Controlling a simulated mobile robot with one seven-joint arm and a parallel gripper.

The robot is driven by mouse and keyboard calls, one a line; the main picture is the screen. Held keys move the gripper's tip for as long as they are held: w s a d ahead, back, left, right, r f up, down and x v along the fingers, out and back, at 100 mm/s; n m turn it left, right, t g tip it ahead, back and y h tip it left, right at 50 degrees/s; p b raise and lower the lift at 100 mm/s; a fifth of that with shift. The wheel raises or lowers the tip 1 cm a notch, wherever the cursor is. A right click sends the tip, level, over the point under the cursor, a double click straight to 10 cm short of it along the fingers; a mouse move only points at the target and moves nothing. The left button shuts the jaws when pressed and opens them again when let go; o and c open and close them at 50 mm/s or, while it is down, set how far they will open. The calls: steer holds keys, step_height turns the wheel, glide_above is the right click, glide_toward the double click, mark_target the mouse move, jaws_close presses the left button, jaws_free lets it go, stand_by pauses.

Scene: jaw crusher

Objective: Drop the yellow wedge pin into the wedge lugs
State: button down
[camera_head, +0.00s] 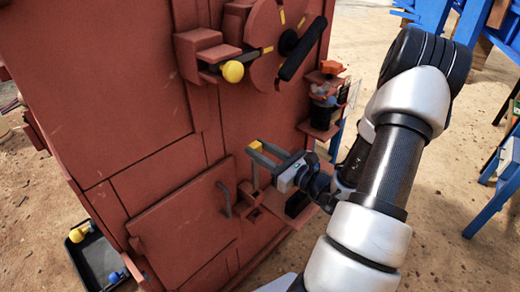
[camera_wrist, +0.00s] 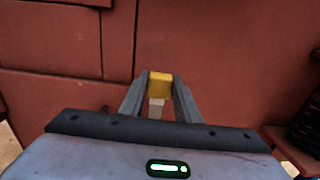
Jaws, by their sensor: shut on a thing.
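My gripper (camera_head: 263,151) is shut on the yellow wedge pin (camera_head: 256,146), holding it by its yellow head. The pin hangs roughly upright, its grey shank pointing down. In the wrist view, the yellow head of the pin (camera_wrist: 160,84) sits between the two grey fingertips, with a pale part of it below. Red block-like lugs (camera_head: 249,192), which look like the wedge lugs, stand at the right edge of the lower door, just below the pin. The shank's lower end is close above or at these lugs; I cannot tell whether it has entered them.
A red door (camera_head: 185,225) with a grey handle (camera_head: 224,198) is left of the lugs. A red ledge (camera_head: 272,205) juts out at right. Above are a wheel (camera_head: 285,40) and a yellow ball knob (camera_head: 233,71). A black tray (camera_head: 98,262) lies on the ground at lower left.

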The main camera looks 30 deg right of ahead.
steer(key=shift+f+b, duration=0.85)
steer(key=shift+f, duration=0.45)
